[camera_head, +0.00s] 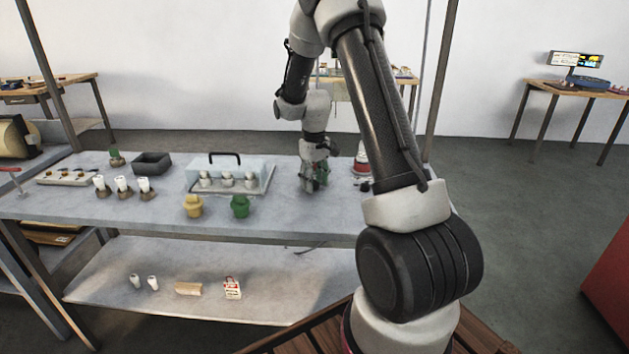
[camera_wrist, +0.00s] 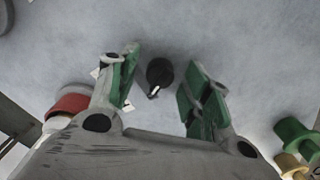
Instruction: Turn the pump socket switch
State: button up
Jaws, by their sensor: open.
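A dark round knob (camera_wrist: 158,74) with a white pointer mark, which looks like the pump socket switch, sits on the grey tabletop in the wrist view. It lies between the two green-padded fingers of my gripper (camera_wrist: 160,82), with a gap on each side. The fingers are open and I see no contact with the knob. In the head view my gripper (camera_head: 314,184) points down over the right part of the table (camera_head: 270,212). The knob is not visible there, and I cannot tell its height below the fingertips.
A red and white item (camera_wrist: 70,106) stands beside my left finger in the wrist view. A green pot (camera_head: 240,206) and a yellow pot (camera_head: 193,206) stand at the table's front. A clear case (camera_head: 230,165) with a dark handle is left of my gripper.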

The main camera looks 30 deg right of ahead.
notch_tip(320, 180, up, 12)
dwell(0.5)
dwell(0.4)
jog(key=s+a+r+t, duration=0.1)
jog(key=s+r, duration=0.3)
jog(key=s, duration=0.6)
jog(key=s+a+r+m+t, duration=0.1)
jog(key=s+a+r, duration=0.3)
jog(key=s, duration=0.6)
jog(key=s+a+r+m+t, duration=0.1)
jog(key=s+r, duration=0.4)
jog(key=s, duration=0.6)
jog(key=shift+a+t, duration=0.65)
jog(key=shift+t, duration=0.05)
